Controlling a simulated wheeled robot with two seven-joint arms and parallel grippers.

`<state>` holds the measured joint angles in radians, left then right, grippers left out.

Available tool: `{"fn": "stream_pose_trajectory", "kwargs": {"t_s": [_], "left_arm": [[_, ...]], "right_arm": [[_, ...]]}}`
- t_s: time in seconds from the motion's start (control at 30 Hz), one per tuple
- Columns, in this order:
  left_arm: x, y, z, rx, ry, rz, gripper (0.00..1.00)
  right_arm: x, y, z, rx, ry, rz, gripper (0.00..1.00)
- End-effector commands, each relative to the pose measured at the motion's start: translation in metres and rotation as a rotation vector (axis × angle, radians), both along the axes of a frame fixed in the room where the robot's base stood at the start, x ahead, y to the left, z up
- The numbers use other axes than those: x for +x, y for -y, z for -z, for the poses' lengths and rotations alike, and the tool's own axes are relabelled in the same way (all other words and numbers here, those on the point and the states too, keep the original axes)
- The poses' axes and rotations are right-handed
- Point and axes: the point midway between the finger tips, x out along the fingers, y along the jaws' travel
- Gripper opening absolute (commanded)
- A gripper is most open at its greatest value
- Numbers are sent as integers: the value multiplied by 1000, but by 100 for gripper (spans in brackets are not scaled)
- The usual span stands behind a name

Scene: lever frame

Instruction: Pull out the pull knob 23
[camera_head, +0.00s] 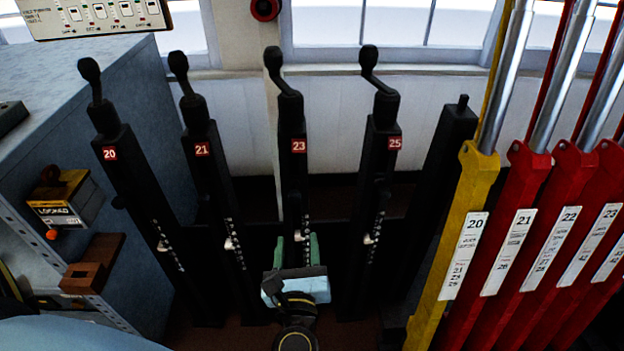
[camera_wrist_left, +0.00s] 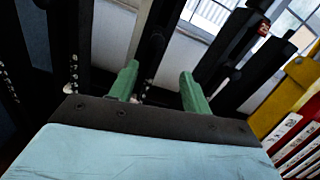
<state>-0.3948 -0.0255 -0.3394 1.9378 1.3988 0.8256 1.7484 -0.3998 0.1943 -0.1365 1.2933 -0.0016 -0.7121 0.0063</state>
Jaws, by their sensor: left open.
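The black post marked with the red 23 plate (camera_head: 299,146) stands in the middle of the head view, with a dark lever knob on top. The pull knob 23 (camera_head: 301,237) is a small silvery knob low on its front. My left gripper (camera_head: 297,248) is at this knob's height, its green fingers open on either side of it. In the left wrist view the open fingers (camera_wrist_left: 160,80) straddle the dark post, and a small pale bit of the knob shows low between them. I cannot tell whether either finger touches it. My right gripper is not in view.
Similar black posts stand beside it: 20 (camera_head: 110,153) and 21 (camera_head: 202,149) to the left, 25 (camera_head: 395,143) to the right, each with a silvery knob. Yellow (camera_head: 463,210) and red (camera_head: 520,215) levers crowd the right. A blue-grey cabinet (camera_head: 60,150) stands left.

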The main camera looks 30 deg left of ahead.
Motion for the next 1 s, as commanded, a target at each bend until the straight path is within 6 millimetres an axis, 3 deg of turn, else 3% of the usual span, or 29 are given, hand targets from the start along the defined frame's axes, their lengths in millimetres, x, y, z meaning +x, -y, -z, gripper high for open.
{"fn": "stream_pose_trajectory", "kwargs": {"t_s": [0.17, 0.7, 1.0], "left_arm": [[3, -8, -6, -99, 41, -33, 48], [91, -62, -6, -92, 39, -31, 48], [110, -73, -5, -93, 37, -30, 48]], "right_arm": [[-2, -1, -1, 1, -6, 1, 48], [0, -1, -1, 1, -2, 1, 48], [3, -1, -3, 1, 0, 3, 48]]}}
